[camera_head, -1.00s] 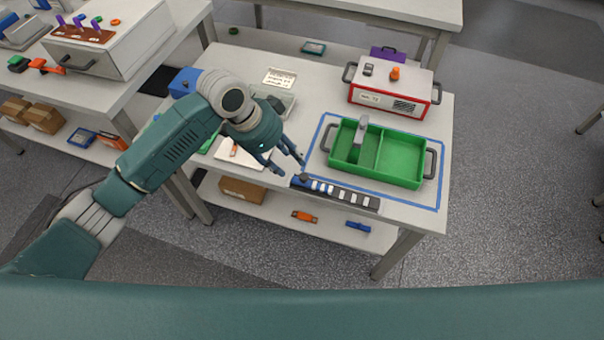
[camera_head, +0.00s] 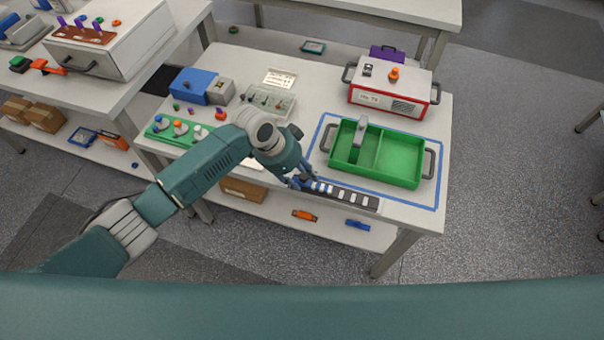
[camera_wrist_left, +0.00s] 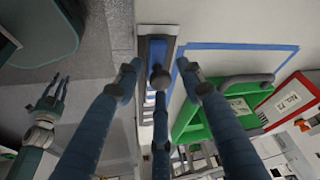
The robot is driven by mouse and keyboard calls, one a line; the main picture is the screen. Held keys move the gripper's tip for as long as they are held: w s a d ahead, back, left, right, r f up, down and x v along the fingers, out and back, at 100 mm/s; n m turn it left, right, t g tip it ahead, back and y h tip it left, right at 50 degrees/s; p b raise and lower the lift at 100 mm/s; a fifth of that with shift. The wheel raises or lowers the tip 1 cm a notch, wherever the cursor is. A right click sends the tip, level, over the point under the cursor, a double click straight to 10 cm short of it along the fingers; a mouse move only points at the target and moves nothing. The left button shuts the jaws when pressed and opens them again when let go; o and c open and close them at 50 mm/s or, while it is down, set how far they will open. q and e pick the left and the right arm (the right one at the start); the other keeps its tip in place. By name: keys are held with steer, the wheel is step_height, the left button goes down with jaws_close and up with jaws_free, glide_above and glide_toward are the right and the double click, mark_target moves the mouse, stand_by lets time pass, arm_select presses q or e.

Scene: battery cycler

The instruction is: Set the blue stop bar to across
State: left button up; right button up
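The blue stop bar (camera_wrist_left: 157,50) shows in the left wrist view as a blue piece with a dark round knob (camera_wrist_left: 159,78). It appears to lie lengthwise along a dark strip at the table's front edge. In the head view my left gripper (camera_head: 302,183) is over the left end of this strip (camera_head: 345,196) and mostly hides the bar. In the left wrist view the left gripper's fingers (camera_wrist_left: 160,82) are apart around the knob; contact cannot be told. My right gripper (camera_wrist_left: 50,98) shows at the left of that view, fingers spread and empty.
A green divided tray (camera_head: 400,160) stands inside a blue tape outline just behind the strip. A red and white box (camera_head: 395,90) is behind it. A green board with knobs (camera_head: 165,132) and a blue device (camera_head: 190,84) stand at the table's left.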

arm_select(q)
steer(key=shift+r, duration=0.1)
jaws_close()
steer(key=s+d, duration=0.1)
steer(key=d, duration=0.3)
steer(key=s+d+p, duration=0.1)
steer(key=d, duration=0.3)
steer(key=s+d, duration=0.1)
steer(key=d, duration=0.4)
steer(key=shift+s+r, duration=0.2)
steer(key=shift+s, duration=0.2)
steer(key=shift+r, duration=0.1)
jaws_free()
steer(key=shift+o, duration=0.5)
steer(key=shift+f, duration=0.25)
steer(key=shift+s, duration=0.1)
steer(key=v, duration=1.2)
